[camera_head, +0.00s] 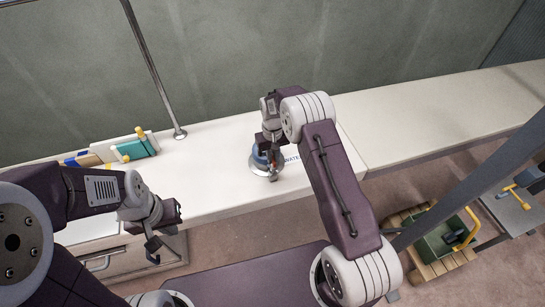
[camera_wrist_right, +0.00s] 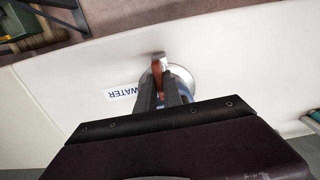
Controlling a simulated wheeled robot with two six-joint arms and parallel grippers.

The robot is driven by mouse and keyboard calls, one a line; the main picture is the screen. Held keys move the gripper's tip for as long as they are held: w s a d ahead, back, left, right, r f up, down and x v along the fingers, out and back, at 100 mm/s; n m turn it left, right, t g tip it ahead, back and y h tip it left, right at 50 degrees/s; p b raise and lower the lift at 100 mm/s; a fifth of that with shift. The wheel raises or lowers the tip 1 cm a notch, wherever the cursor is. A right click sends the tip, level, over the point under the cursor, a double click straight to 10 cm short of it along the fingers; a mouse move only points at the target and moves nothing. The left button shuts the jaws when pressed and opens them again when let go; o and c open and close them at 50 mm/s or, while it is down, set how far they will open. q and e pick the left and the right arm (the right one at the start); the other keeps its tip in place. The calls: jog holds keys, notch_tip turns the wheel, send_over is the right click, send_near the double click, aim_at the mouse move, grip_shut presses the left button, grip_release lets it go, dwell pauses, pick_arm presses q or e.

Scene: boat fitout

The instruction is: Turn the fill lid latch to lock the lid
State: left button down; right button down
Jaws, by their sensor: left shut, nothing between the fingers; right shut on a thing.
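The round metal water fill fitting (camera_head: 262,170) sits on the white counter, with a blue part on top. In the right wrist view its silver rim (camera_wrist_right: 186,78) shows past my fingers. An orange-red latch (camera_wrist_right: 157,76) stands up from it. My right gripper (camera_head: 271,147) is above the fitting, pointing down, and its fingers (camera_wrist_right: 163,92) are shut on the latch. They hide much of the fitting, so I cannot tell the latch's exact angle. My left gripper (camera_head: 153,249) is shut and empty, in front of the counter at the left, away from the fitting.
A "WATER" label (camera_head: 292,158) lies beside the fitting. A metal pole (camera_head: 155,75) rises from the counter at the left, near a teal box (camera_head: 134,148) with yellow parts. A crate (camera_head: 441,238) stands on the floor at right. The counter right of the fitting is clear.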

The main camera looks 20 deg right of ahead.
jog(key=shift+w, duration=0.1)
jog(key=c, duration=1.5)
grip_release()
notch_tip(320, 180, up, 9)
jog(key=shift+r+b, duration=0.1)
jog(key=shift+b, duration=0.35)
